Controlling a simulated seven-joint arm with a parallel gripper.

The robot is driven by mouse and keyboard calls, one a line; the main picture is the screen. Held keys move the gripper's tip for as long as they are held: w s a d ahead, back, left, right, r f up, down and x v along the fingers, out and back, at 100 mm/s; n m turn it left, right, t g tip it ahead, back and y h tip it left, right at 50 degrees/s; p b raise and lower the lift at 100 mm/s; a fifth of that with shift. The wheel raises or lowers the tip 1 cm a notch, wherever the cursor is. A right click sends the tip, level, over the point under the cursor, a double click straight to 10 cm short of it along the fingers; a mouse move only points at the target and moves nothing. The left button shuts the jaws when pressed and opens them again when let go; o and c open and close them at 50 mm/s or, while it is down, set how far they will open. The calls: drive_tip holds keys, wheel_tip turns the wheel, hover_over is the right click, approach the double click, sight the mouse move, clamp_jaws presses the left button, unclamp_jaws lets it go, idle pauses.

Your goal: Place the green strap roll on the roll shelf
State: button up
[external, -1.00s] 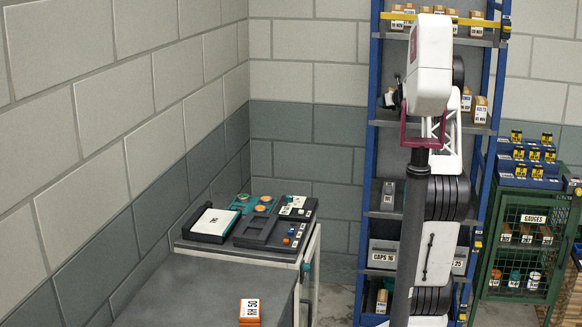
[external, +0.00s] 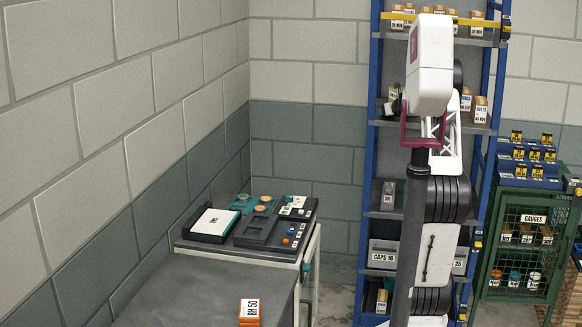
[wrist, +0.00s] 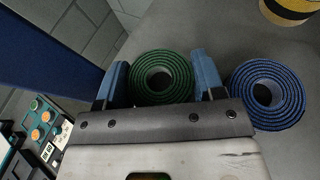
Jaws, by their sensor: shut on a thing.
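In the wrist view the green strap roll (wrist: 161,78) sits between the two blue fingers of my gripper (wrist: 160,72), which is shut on it. The roll's round end and open centre face the camera. A blue roll (wrist: 267,94) stands just right of the right finger, on a grey surface (wrist: 222,30). I cannot tell whether the green roll touches that surface. In the external view my arm hides the gripper and the green roll, in front of a blue-framed shelf rack (external: 371,150).
A yellow and black roll (wrist: 288,10) is at the top right of the wrist view. A blue upright (wrist: 50,45) stands left of my gripper. In the external view a bench (external: 200,285) bears control panels (external: 275,222) and an orange box (external: 250,312). A green cage (external: 522,240) stands right.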

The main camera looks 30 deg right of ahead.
drive_tip(key=shift+f, duration=0.15)
drive_tip(key=o, duration=0.7)
drive_tip(key=shift+r, duration=0.2)
drive_tip(key=shift+v, duration=3.75)
drive_tip(key=shift+a, duration=0.1)
